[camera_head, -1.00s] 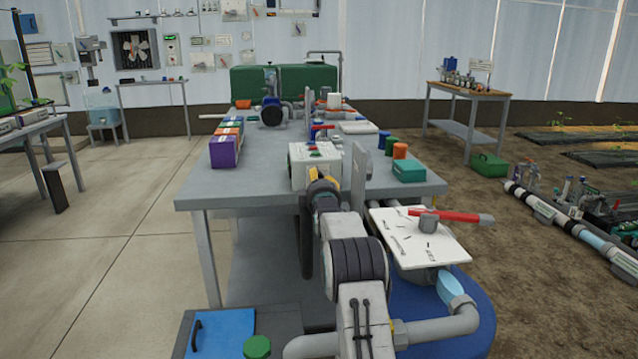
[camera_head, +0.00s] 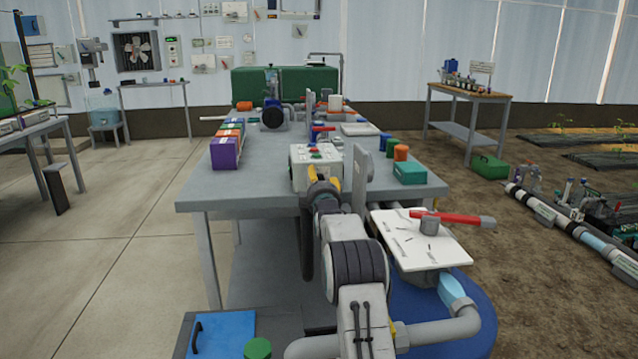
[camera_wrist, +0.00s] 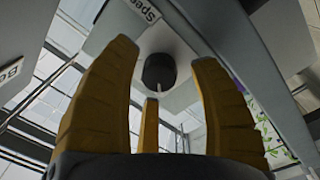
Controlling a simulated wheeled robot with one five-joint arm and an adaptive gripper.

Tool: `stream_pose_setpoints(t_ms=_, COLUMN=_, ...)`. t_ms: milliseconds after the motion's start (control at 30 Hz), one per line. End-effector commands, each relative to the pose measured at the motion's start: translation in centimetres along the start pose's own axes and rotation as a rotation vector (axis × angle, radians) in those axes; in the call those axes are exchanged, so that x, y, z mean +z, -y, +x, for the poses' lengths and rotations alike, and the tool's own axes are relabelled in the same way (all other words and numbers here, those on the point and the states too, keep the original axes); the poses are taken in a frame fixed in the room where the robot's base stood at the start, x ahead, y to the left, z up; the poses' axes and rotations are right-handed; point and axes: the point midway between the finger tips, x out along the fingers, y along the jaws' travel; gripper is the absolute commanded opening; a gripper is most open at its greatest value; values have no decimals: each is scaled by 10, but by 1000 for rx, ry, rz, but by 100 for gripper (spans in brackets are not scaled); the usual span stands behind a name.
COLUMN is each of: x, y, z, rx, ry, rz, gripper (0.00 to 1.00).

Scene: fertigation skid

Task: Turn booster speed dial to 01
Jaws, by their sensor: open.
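The booster speed dial is likely the round black knob (camera_wrist: 159,71) in the wrist view, with a pale pointer line on its face. It sits on a grey-white panel under a partly cut-off label (camera_wrist: 143,10) reading "Spee". My gripper (camera_wrist: 164,55) has yellow fingers, open on either side of the knob in the picture, with a third finger below it. I cannot tell whether any finger touches the knob. In the head view my gripper (camera_head: 324,185) is at the near face of the white control box (camera_head: 301,172), which hides the knob there.
A grey upright plate (camera_head: 361,178) stands close to the right of my gripper. The bench (camera_head: 260,187) holds purple and orange boxes (camera_head: 226,152) at left and a green box (camera_head: 409,172) at right. A white panel with a red-handled valve (camera_head: 450,216) is at the lower right.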

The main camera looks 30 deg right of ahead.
Motion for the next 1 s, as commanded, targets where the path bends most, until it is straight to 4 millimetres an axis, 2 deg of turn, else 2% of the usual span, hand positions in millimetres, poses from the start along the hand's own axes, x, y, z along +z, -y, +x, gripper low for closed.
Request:
stream_pose_setpoints(t_ms=167, x=0, y=0, z=-3, rx=0, ry=1, rz=0, gripper=56)
stream_pose_setpoints(t_ms=367, x=0, y=0, z=-15, rx=-1, ry=1, rz=0, gripper=56)
stream_pose_setpoints(t_ms=1000, x=0, y=0, z=-89, rx=-1, ry=0, rz=0, gripper=56)
